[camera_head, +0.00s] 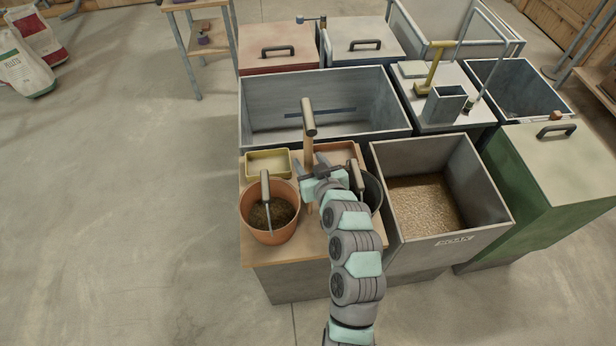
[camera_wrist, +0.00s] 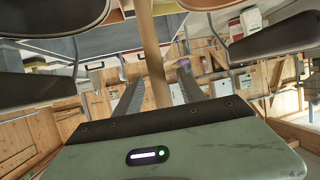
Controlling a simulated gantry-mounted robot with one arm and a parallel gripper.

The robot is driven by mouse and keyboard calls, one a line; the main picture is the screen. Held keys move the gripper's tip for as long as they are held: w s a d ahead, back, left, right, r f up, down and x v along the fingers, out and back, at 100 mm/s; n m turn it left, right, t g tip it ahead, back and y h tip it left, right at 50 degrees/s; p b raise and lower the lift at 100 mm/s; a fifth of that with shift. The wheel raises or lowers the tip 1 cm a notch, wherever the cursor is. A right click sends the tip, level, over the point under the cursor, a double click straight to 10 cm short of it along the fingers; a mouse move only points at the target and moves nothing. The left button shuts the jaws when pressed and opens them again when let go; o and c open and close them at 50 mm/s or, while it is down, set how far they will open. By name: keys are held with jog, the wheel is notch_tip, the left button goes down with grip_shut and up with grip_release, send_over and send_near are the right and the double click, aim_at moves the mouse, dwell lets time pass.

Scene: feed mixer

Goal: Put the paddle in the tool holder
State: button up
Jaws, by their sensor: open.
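The paddle (camera_head: 308,128) stands upright at the wooden bench, with a pale wooden shaft and a thick brownish grip on top. My gripper (camera_head: 312,170) is open at the shaft, low beneath the grip. In the wrist view the shaft (camera_wrist: 151,45) runs between my two spread fingers (camera_wrist: 158,80); no firm hold shows. The tool holder, a grey open-topped metal box (camera_head: 444,106), stands on a white lid to the right and further back. It looks empty.
An orange bucket (camera_head: 256,222) with dark feed and a scoop stands left of my arm. A dark bucket (camera_head: 374,190) with a handle is partly behind it. A grain bin (camera_head: 440,238) lies right. A yellow T-shaped handle (camera_head: 433,70) rises near the holder.

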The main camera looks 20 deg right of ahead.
jog(key=shift+x, duration=2.6)
jog(key=shift+d, duration=0.1)
jog(key=shift+c, duration=0.4)
grip_shut()
